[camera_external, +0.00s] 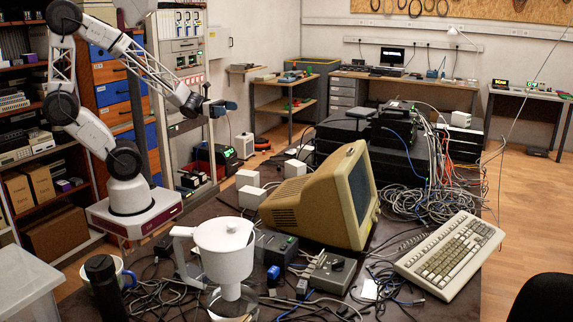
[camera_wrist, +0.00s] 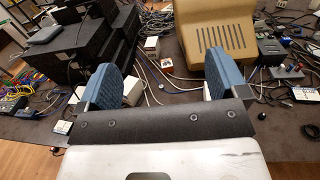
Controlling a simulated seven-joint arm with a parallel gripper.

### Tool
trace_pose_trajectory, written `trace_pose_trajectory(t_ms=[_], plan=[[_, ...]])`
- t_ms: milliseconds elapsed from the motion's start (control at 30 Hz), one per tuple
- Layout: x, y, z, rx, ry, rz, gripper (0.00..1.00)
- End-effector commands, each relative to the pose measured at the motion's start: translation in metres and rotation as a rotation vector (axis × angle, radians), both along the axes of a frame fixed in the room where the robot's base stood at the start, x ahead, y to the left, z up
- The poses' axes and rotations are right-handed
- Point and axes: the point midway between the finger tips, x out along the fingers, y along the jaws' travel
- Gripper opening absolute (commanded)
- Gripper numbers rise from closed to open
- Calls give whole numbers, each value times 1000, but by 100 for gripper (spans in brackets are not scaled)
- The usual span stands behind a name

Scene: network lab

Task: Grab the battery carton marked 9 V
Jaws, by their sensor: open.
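My gripper (camera_external: 220,107) is raised above the far left side of the dark table, well clear of it. In the wrist view its two blue fingers (camera_wrist: 163,76) are spread wide with nothing between them. I cannot read a 9 V mark on anything. Several small pale boxes stand on the table left of the beige monitor: one box (camera_external: 247,178), another in front of it (camera_external: 251,198), and one further back (camera_external: 294,168). In the wrist view a small white box with a red patch (camera_wrist: 195,61) lies beyond and between the fingers, and a pale box (camera_wrist: 152,44) stands further off.
The beige monitor (camera_external: 312,207) stands mid-table, with a keyboard (camera_external: 450,252) to its right. Black equipment boxes (camera_external: 385,161) and tangled cables (camera_external: 440,203) fill the back. A white funnel-topped device (camera_external: 225,250), a mug (camera_external: 124,275) and a black cylinder (camera_external: 104,285) are in front.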

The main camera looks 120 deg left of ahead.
Motion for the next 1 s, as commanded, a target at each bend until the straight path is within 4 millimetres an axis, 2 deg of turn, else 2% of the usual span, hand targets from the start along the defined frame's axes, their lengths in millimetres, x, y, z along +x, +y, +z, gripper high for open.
trace_pose_trajectory(t_ms=[33, 267, 367, 600, 733, 900, 1000], plan=[[0, 0, -14, -5, 3, -1, 92], [0, 0, -72, -5, 3, -1, 92], [0, -1, -107, -7, 4, -1, 92], [-1, -1, -206, -9, 5, 0, 92], [0, -1, -254, -6, 4, -1, 92], [0, 0, -295, -2, 2, -1, 92], [0, 0, -307, -1, 2, 0, 92]])
